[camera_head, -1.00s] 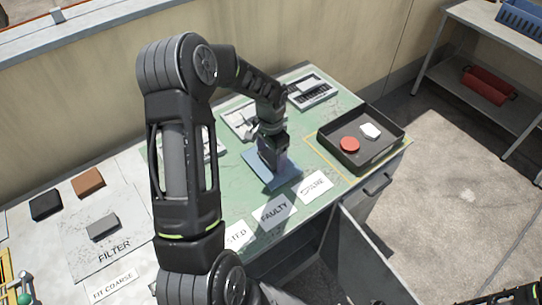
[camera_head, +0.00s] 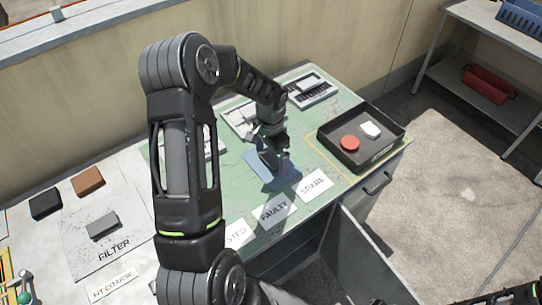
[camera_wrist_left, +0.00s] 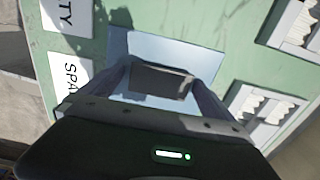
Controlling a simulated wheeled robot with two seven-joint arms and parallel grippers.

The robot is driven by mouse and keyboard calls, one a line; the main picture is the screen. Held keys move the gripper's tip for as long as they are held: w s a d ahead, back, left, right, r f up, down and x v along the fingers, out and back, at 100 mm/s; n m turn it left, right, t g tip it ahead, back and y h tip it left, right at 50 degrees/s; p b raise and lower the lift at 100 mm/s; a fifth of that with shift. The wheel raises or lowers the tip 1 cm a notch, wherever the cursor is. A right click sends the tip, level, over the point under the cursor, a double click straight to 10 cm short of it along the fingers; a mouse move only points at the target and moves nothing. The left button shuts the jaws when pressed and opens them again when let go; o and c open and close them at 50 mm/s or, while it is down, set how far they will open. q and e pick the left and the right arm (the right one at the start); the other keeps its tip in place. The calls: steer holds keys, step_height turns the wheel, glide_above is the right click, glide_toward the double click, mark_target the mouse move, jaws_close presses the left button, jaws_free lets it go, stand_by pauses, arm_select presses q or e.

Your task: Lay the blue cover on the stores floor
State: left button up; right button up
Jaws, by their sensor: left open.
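The blue cover (camera_head: 286,168) lies on the green bench mat (camera_head: 240,190), behind the FAULTY card (camera_head: 273,209). It also shows as a pale blue sheet in the left wrist view (camera_wrist_left: 172,49). My left gripper (camera_head: 272,168) is over the cover, pointing down, jaws open. In the left wrist view its fingers (camera_wrist_left: 160,85) stand either side of a dark grey block (camera_wrist_left: 160,80) on the blue sheet. I cannot tell whether the fingers touch it. My right gripper is not in view. I cannot tell which surface is the stores floor.
A black tray (camera_head: 325,143) holds a red disc (camera_head: 349,143) and a white piece (camera_head: 370,130). Pale slotted units (camera_head: 312,91) stand at the mat's back. Grey, brown and black blocks lie left. A grey panel (camera_head: 372,262) stands open below the bench. A shelf with a red bin stands right.

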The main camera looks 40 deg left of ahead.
mark_target(271, 158)
arm_select(q)
steer(key=shift+r, duration=0.55)
step_height(271, 158, up, 11)
steer(key=b, duration=0.1)
steer(key=shift+r, duration=0.15)
steer(key=shift+c, duration=0.6)
